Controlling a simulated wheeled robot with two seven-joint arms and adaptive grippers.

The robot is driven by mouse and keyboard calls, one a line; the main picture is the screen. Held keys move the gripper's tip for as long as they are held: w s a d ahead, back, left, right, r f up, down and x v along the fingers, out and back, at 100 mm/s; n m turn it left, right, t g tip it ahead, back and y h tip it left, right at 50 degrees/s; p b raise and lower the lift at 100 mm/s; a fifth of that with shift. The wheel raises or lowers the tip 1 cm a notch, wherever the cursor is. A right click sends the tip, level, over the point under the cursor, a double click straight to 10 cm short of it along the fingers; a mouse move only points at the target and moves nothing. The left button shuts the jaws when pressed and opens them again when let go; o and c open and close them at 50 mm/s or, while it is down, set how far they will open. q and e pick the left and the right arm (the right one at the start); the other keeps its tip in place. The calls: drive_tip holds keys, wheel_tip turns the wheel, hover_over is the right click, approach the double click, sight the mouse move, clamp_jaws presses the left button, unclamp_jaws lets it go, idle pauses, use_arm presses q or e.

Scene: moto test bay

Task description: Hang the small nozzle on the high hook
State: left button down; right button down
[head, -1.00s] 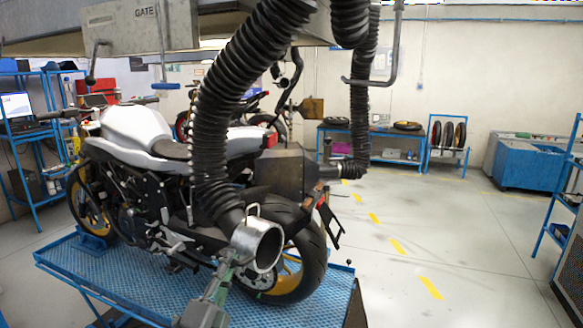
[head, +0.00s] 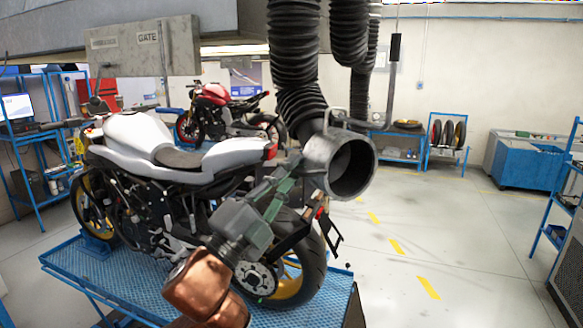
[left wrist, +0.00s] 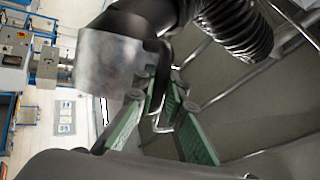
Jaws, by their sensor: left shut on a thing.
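The small nozzle (head: 322,165) is a round grey metal cylinder at the end of a thick black hose. Its open mouth faces right and toward me, and a thin metal loop stands at its top. My left gripper (head: 297,175) is shut on it at its left side and holds it in the air beside the motorcycle's rear. The left wrist view shows the nozzle's metal body (left wrist: 115,62) beyond the green fingers. A grey hook (head: 387,105) hangs from above, just right of the hose. Its lower bar runs behind the nozzle's top; I cannot tell whether they touch. My right gripper is not in view.
A white motorcycle (head: 150,140) stands on a blue lift (head: 90,278) below. More black hoses (head: 350,40) hang close beside the hook. A grey box marked GATE (head: 150,48) hangs at upper left.

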use_arm(q)
drive_tip(key=shift+s+d, duration=0.55)
drive_tip(key=shift+s, duration=0.35)
drive_tip(key=s+d, duration=0.1)
drive_tip(key=s+f+b, duration=0.1)
drive_tip(key=s, duration=0.1)
drive_tip(key=shift+d, duration=0.35)
idle(0.9)
